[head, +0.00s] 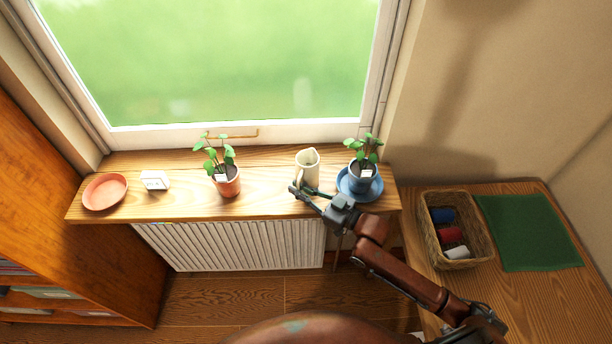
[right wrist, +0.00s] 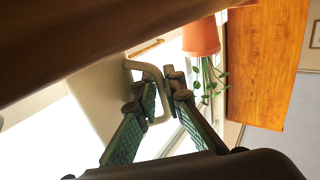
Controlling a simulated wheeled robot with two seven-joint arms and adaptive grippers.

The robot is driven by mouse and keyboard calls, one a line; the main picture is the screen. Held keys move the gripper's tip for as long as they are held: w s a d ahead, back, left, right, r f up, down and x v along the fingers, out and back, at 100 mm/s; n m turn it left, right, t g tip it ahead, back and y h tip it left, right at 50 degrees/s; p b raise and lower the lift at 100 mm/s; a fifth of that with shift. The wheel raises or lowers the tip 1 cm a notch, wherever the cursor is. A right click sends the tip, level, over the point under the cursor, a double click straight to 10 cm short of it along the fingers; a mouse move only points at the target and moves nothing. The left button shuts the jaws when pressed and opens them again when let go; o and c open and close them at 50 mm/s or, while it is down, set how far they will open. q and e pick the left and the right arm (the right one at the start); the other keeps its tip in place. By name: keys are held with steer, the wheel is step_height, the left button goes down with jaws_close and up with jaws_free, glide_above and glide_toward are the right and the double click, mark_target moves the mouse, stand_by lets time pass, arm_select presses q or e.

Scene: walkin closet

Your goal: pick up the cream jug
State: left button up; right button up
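The cream jug (head: 308,165) stands upright on the wooden windowsill, between two potted plants. Its handle faces the front of the sill. My right gripper (head: 298,188) is at the jug's front side, low by the handle. In the right wrist view, the jug's handle (right wrist: 146,66) passes between the fingertips of my right gripper (right wrist: 164,88), which look closed in on it with little gap. The jug's base is partly hidden by the gripper in the head view. My left gripper is not in view.
A terracotta-potted plant (head: 228,186), a white box (head: 154,180) and an orange dish (head: 105,192) are left. A wicker basket (head: 432,236) and green mat (head: 530,235) lie right.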

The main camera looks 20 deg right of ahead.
jaws_close()
steer(key=shift+r, duration=0.25)
stand_by(0.4)
steer(key=shift+r+p, duration=0.3)
steer(key=shift+r, duration=0.7)
steer(key=s+a+r+p, duration=0.2)
steer(key=s+r+p, duration=0.1)
steer(key=s+r, duration=0.2)
steer(key=s+a+r+p, duration=0.2)
steer(key=s+r, duration=0.3)
steer(key=s, duration=0.3)
steer(key=shift+a+r+p, duration=0.3)
steer(key=shift+r+p, duration=0.05)
steer(key=shift+p, duration=0.15)
steer(key=shift+s, duration=0.1)
